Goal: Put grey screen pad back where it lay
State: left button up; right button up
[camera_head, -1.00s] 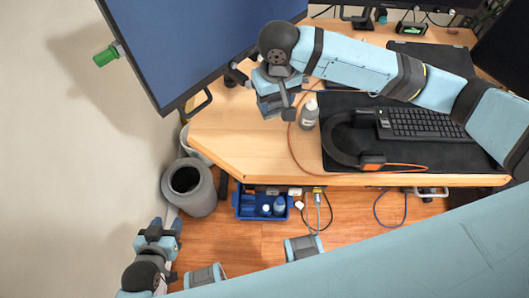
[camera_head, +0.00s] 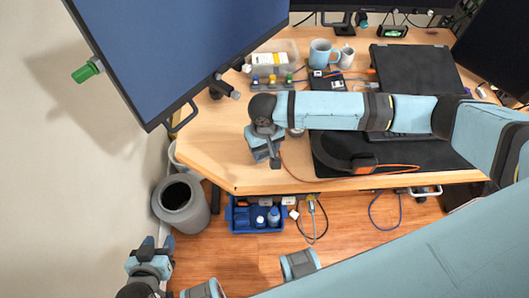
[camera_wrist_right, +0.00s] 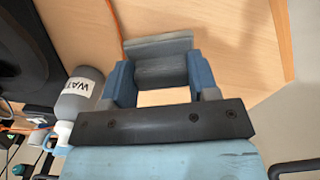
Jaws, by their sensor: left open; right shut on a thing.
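The grey screen pad (camera_wrist_right: 160,72) is a small grey block between the blue fingers of my right gripper (camera_wrist_right: 160,85), seen in the right wrist view. In the head view my right gripper (camera_head: 267,148) is over the front left part of the wooden desk, shut on the pad, which shows only as a small grey piece. Whether the pad touches the desk I cannot tell. My left gripper (camera_head: 152,250) is low at the bottom left, off the desk, open and empty.
The desk (camera_head: 220,150) is bare left of my right gripper. A black mat (camera_head: 430,157) with headphones (camera_head: 345,155) lies to the right. A bottle (camera_wrist_right: 75,98) stands close by in the wrist view. A monitor (camera_head: 185,50) overhangs the left side.

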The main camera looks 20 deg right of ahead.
aim_at(264, 152)
notch_tip(264, 152, down, 4)
jog(key=shift+r, duration=0.15)
jog(key=o, duration=1)
